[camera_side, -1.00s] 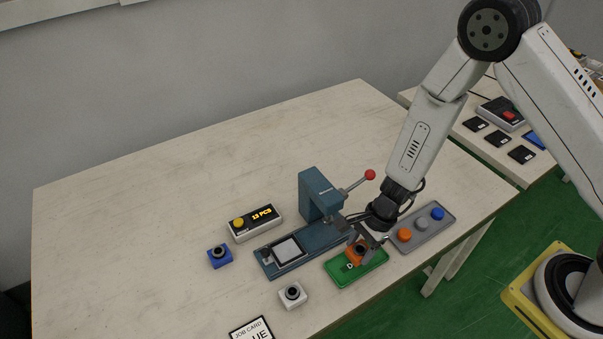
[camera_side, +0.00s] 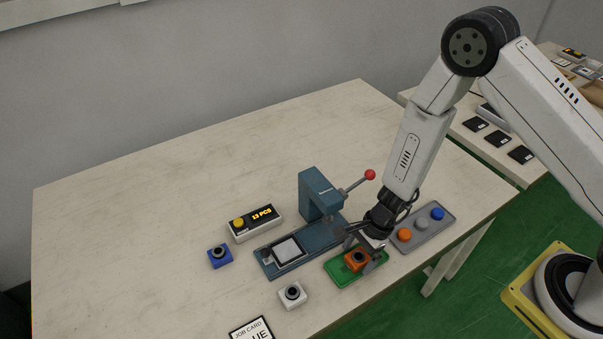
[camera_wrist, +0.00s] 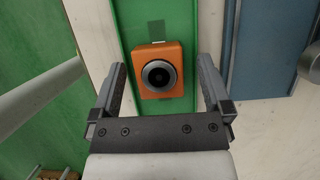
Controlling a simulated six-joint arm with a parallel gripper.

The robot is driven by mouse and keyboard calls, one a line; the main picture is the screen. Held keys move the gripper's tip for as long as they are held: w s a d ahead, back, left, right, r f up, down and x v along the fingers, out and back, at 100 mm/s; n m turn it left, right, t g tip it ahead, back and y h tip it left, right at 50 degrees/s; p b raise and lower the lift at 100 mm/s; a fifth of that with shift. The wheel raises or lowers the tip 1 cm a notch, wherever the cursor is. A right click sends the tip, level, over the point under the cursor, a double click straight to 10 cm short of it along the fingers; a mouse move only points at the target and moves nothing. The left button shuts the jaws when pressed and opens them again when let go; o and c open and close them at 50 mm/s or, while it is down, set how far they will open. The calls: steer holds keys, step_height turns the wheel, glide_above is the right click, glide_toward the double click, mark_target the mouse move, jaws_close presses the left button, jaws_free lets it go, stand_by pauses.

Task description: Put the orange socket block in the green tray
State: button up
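The orange socket block (camera_side: 357,259) sits in the green tray (camera_side: 338,274), with its dark round socket facing up. The wrist view shows the orange block (camera_wrist: 146,88) on the green tray floor (camera_wrist: 185,20), ahead of my fingers. My gripper (camera_side: 364,256) is low over the tray, right at the block in the side view. In the wrist view my gripper (camera_wrist: 159,85) has its two fingers spread wide, with visible gaps on both sides of the block. It holds nothing.
A blue press (camera_side: 318,200) with a red-knobbed lever stands behind the tray. A grey tray (camera_side: 424,236) with orange, grey and blue round pieces lies to the right. A white socket block (camera_side: 292,294) and a blue one (camera_side: 220,256) stand left. A counter box (camera_side: 255,222) reads 13 PCS.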

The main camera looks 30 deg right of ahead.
steer(key=shift+r, duration=0.15)
steer(key=v, duration=1.2)
stand_by(0.6)
stand_by(0.5)
steer(key=s+d+r+n+t+h, duration=0.1)
steer(key=d+r+n, duration=0.3)
steer(key=n, duration=0.5)
steer(key=s+d+r+n+t+h, duration=0.1)
steer(key=s+d+r+n+h, duration=0.2)
steer(key=r+n, duration=0.5)
steer(key=shift+s+d+n+t, duration=0.3)
steer(key=shift+s+d+n, duration=0.2)
